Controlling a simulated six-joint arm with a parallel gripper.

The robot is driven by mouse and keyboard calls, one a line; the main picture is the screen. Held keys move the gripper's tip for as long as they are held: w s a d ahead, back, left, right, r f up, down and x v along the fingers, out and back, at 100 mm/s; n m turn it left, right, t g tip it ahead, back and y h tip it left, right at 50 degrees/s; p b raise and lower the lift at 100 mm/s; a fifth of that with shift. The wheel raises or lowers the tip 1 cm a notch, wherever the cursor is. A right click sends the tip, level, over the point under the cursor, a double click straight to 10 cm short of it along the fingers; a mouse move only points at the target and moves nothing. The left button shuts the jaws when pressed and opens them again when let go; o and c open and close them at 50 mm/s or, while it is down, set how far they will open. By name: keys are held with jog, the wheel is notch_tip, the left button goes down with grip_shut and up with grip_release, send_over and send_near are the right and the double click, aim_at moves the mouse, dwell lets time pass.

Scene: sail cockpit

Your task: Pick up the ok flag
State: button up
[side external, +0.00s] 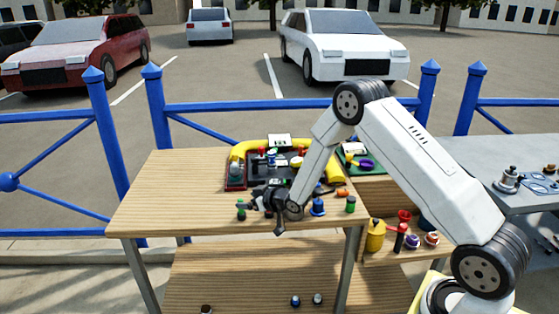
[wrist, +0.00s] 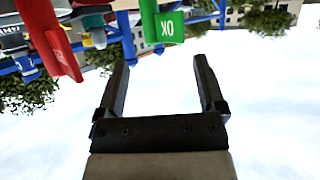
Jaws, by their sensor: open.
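The ok flag (wrist: 168,26) is a green panel with white "OK" lettering, upside down at the top centre of the wrist view. Its upper part is cut off by the frame edge. My gripper (wrist: 162,60) is open, with empty space between its two dark fingers. The flag appears just beyond the fingertips, between their lines, and not in the grip. In the side view my gripper (side external: 264,202) is low over the front of the wooden table, near its small items. I cannot pick out the ok flag for sure in that view.
A red flag-like panel (wrist: 48,38) hangs left of the green one in the wrist view. The wooden table (side external: 165,200) has clear room at its left. A dark tray (side external: 236,175) with small items and a yellow tube (side external: 250,146) lies behind my gripper.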

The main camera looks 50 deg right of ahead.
aim_at(239, 201)
jog(key=shift+w+f, duration=0.1)
jog(key=shift+w+a+f, duration=0.1)
jog(key=shift+w+f, duration=0.5)
jog(key=shift+w, duration=0.15)
jog(key=shift+x, duration=1.5)
grip_shut()
